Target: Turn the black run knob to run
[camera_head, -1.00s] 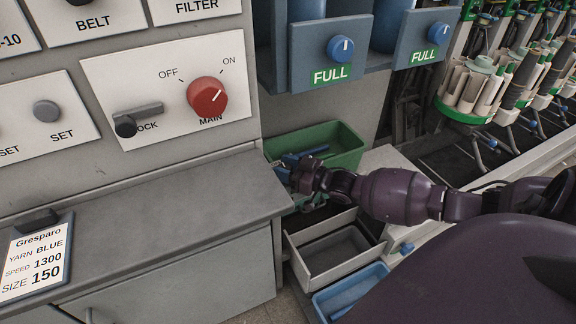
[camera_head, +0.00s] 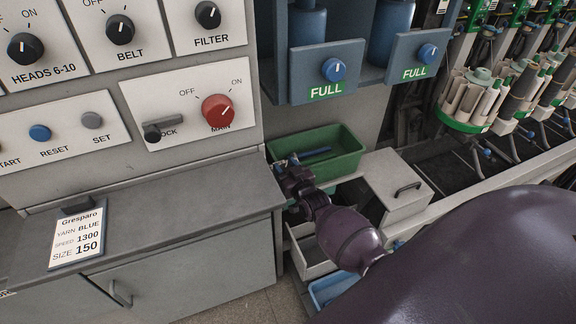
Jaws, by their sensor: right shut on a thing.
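No knob labelled run is readable in view. Three black knobs show on the upper panel: the heads 6-10 knob (camera_head: 26,47), its white mark toward ON, the belt knob (camera_head: 120,29) and the filter knob (camera_head: 208,14). My right gripper (camera_head: 284,170) is at the near left edge of the green bin, low beside the counter's right end, away from these knobs. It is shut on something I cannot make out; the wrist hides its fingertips. My left gripper is not in view.
The red main knob (camera_head: 218,111) is turned toward ON, a black lock (camera_head: 152,132) beside it. The green bin (camera_head: 345,155) holds something blue. The counter (camera_head: 170,200) is clear but for a yarn card (camera_head: 77,235). A drawer box (camera_head: 395,190) stands right of the bin.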

